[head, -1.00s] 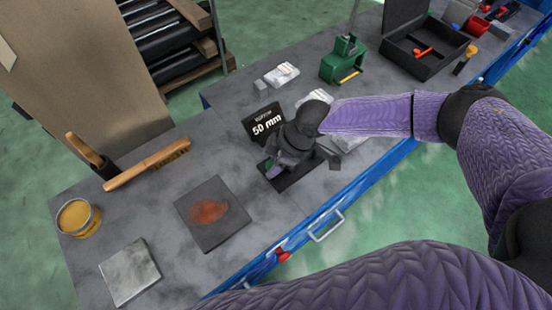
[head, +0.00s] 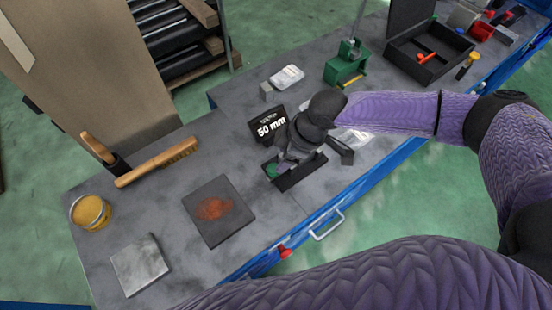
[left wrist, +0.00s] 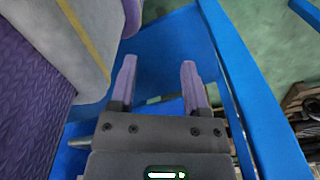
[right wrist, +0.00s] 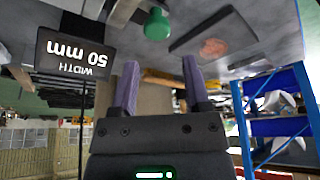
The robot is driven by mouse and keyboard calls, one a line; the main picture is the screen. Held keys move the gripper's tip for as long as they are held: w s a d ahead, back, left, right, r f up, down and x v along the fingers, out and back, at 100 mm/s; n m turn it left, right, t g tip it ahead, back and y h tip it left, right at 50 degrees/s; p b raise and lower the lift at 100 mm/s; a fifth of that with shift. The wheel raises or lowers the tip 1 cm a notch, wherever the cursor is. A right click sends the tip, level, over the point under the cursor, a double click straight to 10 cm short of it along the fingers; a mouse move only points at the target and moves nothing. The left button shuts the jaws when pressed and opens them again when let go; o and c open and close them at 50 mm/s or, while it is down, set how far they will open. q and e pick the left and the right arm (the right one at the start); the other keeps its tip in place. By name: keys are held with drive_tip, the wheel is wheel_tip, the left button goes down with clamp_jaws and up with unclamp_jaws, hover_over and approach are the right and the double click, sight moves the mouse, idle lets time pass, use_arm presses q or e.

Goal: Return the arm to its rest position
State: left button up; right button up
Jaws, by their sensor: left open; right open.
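My right arm comes in from the right in the head view, with its wrist above the bench beside the black "50 mm" sign (head: 268,124). My right gripper (head: 286,162) is over or beside a small black tray (head: 304,173); its fingertips are hard to make out there. In the right wrist view the right gripper (right wrist: 161,82) has its fingers apart with nothing between them. A green knob (right wrist: 157,25) shows beyond them, and the sign (right wrist: 72,52) is at left. In the left wrist view my left gripper (left wrist: 157,80) is open and empty. It is not visible in the head view.
On the bench are a rust-marked dark plate (head: 218,211), a grey block (head: 140,266), a yellow tin (head: 90,212) and a brush (head: 156,163). A green stand (head: 346,66) and an open black case (head: 428,55) are farther back. Blue framework (left wrist: 255,90) is close to my left gripper.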

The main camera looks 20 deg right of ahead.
drive_tip(key=v, duration=0.4)
